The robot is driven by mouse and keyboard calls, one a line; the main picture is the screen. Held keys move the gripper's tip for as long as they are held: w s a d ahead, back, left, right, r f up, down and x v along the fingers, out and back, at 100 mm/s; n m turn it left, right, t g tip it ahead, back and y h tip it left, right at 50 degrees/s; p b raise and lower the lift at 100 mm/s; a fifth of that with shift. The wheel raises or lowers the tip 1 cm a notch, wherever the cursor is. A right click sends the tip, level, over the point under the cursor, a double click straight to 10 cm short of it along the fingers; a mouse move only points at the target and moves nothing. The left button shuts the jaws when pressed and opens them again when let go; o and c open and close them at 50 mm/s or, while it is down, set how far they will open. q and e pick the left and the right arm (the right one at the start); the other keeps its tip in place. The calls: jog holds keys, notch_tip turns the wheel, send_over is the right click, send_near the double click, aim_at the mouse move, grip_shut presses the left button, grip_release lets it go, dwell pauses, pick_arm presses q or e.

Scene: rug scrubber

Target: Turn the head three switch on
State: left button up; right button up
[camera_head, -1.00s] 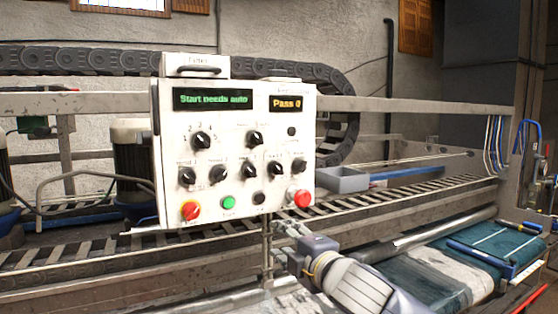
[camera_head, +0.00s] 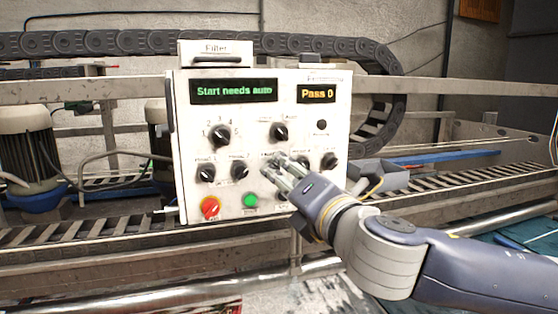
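The white control panel (camera_head: 262,225) stands in the middle of the view, with a green display reading "Start needs auto" (camera_head: 233,91) and an amber one reading "Pass 0" (camera_head: 317,94). A row of black knobs runs across it. The first knob (camera_head: 207,172) and second knob (camera_head: 240,170) are clear. The third knob, in the head three place, is largely hidden behind my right gripper (camera_head: 274,168). The fingertips are at or just in front of it; contact is unclear. The fingers look a little apart, but their grip is unclear. My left gripper is out of view.
Above the row are a numbered selector (camera_head: 220,135) and another black knob (camera_head: 279,132).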

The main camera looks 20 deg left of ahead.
aim_at(277, 169)
jog(key=p+x, duration=0.1)
jog(key=x, duration=0.2)
jog(key=shift+w+d+r, duration=0.1)
jog(key=shift+w+a, duration=0.25)
jog(key=shift+w, duration=0.05)
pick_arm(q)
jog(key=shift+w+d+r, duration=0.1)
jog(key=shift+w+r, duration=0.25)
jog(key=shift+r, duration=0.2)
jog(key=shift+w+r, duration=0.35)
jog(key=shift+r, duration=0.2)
pick_arm(e)
jog(key=shift+w+a, duration=0.15)
jog(key=shift+a, duration=0.05)
jog(key=shift+c, duration=0.3)
jog(key=c, duration=0.9)
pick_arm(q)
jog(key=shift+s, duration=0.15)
pick_arm(e)
grip_shut()
